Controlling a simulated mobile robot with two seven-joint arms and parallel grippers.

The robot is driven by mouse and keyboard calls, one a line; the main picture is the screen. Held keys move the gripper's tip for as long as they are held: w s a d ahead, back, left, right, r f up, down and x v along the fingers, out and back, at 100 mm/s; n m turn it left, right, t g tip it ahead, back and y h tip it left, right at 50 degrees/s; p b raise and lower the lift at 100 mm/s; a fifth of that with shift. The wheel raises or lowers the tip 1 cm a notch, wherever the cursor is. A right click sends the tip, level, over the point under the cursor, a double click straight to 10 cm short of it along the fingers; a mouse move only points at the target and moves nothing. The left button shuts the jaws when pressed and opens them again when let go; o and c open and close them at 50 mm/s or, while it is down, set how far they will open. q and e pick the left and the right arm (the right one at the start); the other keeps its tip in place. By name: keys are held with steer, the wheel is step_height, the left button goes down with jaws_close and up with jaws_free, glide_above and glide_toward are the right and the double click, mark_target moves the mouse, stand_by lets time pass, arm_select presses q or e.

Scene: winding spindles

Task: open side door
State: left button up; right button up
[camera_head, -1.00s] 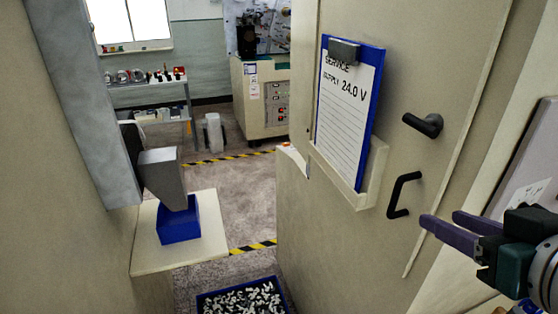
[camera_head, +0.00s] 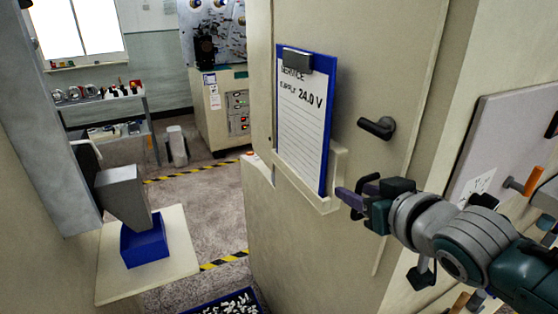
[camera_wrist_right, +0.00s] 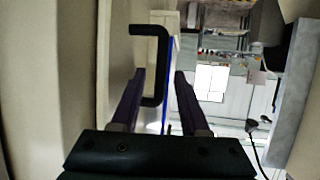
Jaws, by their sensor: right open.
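The side door (camera_head: 400,60) is a beige panel that looks closed. It has a black lever (camera_head: 377,127) and, below it, a black bar handle (camera_head: 368,181), partly hidden by my gripper. My right gripper (camera_head: 342,199) is open, with purple fingers, at the bar handle. In the right wrist view the handle (camera_wrist_right: 163,60) stands out from the panel at left. Its upright bar appears between the two fingertips (camera_wrist_right: 160,73) of my open gripper; I cannot tell whether they touch it. My left gripper is not in view.
A clipboard (camera_head: 302,125) sits in a beige holder on the door, left of the handle. A grey panel with a socket (camera_head: 475,185) is at right. A blue bin (camera_head: 145,242) stands on a ledge at left. A blue tray (camera_head: 252,292) of small parts lies on the floor.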

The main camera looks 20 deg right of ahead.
jaws_close()
stand_by(0.4)
stand_by(1.1)
